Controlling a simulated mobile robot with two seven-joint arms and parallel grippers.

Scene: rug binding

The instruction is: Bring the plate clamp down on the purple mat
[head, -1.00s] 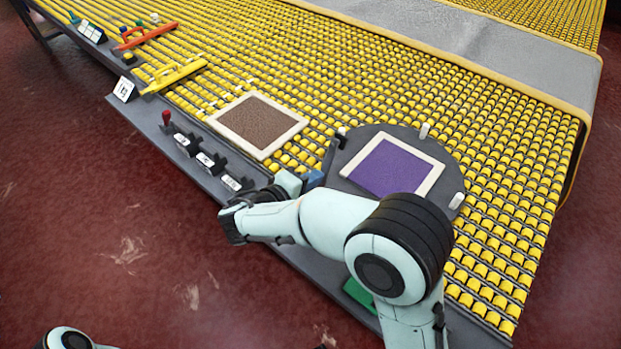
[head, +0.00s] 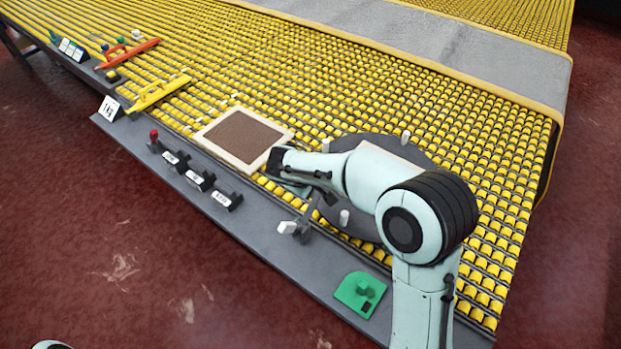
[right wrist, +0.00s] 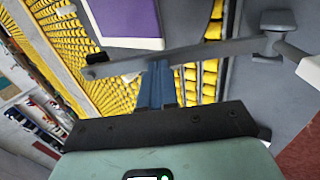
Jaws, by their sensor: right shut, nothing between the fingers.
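The purple mat (right wrist: 125,18) shows at the top of the right wrist view with a cream border. In the head view my right arm hides it on the round grey plate (head: 425,157). The plate clamp (right wrist: 190,52) is a long grey bar crossing the right wrist view, with a pivot at its right. In the head view its white knob (head: 287,227) sticks out at the plate's near left. My right gripper (right wrist: 157,72) is shut and empty. Its blue fingertips are right by the bar; I cannot tell whether they touch. My left gripper is out of view.
A brown mat in a cream frame (head: 206,136) lies left of the plate on the yellow roller table. White pegs (head: 344,217) stand around the plate. A green block (head: 360,293), labelled black blocks (head: 200,180) and a red-knobbed lever (head: 154,136) sit along the grey front ledge.

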